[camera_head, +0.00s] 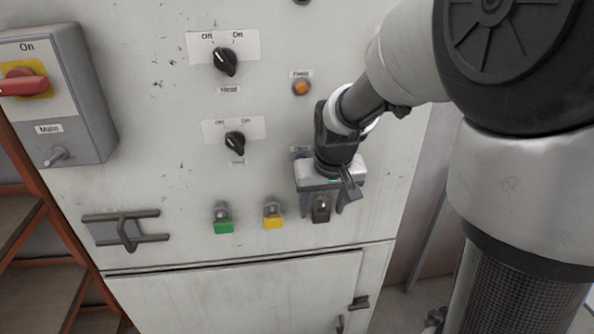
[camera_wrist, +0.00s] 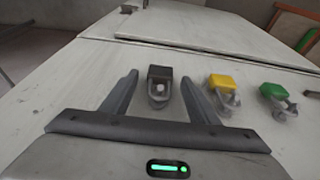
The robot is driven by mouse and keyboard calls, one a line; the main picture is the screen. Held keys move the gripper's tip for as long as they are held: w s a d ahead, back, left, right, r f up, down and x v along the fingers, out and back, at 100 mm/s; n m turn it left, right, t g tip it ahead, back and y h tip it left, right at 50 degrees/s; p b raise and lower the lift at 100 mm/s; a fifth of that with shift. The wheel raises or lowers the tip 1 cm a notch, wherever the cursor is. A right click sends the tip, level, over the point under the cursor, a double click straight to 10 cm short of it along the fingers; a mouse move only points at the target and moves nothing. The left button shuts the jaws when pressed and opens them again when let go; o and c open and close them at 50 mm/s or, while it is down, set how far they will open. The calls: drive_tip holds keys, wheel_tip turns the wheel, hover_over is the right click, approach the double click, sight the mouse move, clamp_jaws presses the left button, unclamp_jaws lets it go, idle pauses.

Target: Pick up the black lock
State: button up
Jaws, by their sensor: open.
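The black lock (camera_head: 321,213) hangs on the pale cabinet front, to the right of a yellow lock and a green lock. In the wrist view the black lock (camera_wrist: 159,74) shows its dark body and metal shackle between the two fingers. My gripper (camera_head: 333,204) is open, with one finger on each side of the lock. It also shows in the wrist view (camera_wrist: 159,82), with a gap visible between each finger and the lock. The head view partly hides the lock's top behind my gripper.
The yellow lock (camera_head: 273,219) and green lock (camera_head: 223,225) hang to the left on the panel. Rotary switches (camera_head: 225,62) and an orange lamp (camera_head: 302,87) sit above. A grey box with a red switch (camera_head: 24,83) is at far left. A slotted bracket (camera_head: 126,230) is lower left.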

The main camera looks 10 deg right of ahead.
drive_tip(key=shift+w+f, duration=0.1)
drive_tip(key=shift+f, duration=0.2)
drive_tip(key=c, duration=1.1)
drive_tip(key=shift+r, duration=0.1)
drive_tip(key=shift+c, duration=0.2)
